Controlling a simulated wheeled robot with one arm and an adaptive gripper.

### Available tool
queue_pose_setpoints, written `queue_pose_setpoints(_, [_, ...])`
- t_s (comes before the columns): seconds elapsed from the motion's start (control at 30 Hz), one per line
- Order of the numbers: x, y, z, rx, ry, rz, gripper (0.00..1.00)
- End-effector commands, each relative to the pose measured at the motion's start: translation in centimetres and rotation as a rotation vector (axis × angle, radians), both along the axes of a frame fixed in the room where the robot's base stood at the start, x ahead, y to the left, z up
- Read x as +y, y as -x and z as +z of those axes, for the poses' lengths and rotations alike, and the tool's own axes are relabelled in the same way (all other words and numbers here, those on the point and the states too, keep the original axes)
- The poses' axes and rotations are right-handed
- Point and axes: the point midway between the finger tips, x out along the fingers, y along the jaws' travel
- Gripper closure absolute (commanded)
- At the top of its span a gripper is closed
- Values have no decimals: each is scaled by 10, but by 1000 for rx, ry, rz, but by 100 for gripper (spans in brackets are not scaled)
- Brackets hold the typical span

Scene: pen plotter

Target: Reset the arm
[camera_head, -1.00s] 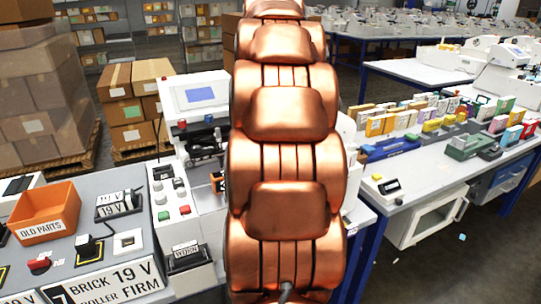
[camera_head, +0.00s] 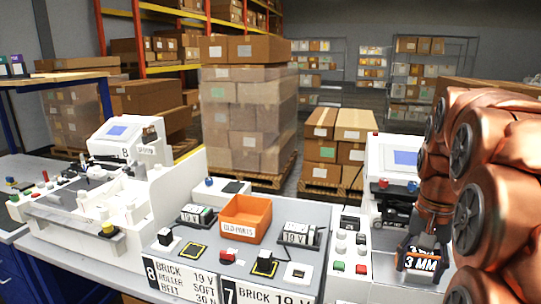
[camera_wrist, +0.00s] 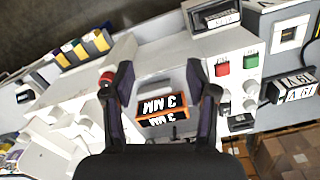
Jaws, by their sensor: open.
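My copper arm (camera_head: 485,180) fills the right side of the head view and bends down to my gripper (camera_head: 424,252) over the plotter station at the right. My gripper is open; in the wrist view its two dark fingers (camera_wrist: 166,80) stand apart. A black and orange block marked 3 MM (camera_head: 421,264) is at the fingertips in the head view. In the wrist view the block (camera_wrist: 163,108) shows in the gap between the fingers. I cannot tell whether it touches either finger.
An orange OLD PARTS bin (camera_head: 246,219) stands on the grey bench among small 19 V blocks. A white machine with a blue screen (camera_head: 393,163) is just behind my gripper. Another white machine (camera_head: 127,135) stands at the left. Stacked boxes (camera_head: 243,125) are behind the bench.

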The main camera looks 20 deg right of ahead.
Motion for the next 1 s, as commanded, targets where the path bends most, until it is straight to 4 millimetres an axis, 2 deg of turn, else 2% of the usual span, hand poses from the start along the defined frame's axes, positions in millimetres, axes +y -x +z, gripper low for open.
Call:
queue_pose_setpoints(0.03, [22,0,-5,7,-7,60,43])
queue_pose_setpoints(0.2, [82,7,-25,23,-20,238,43])
queue_pose_setpoints(0.37, [133,25,-45,41,-32,403,43])
queue_pose_setpoints(0.5, [172,50,-64,61,-43,547,43])
queue_pose_setpoints(0.73, [217,97,-96,88,-54,763,43])
queue_pose_setpoints(0.9, [231,121,-112,101,-59,861,43])
queue_pose_setpoints(1.0, [234,127,-116,103,-59,887,43])
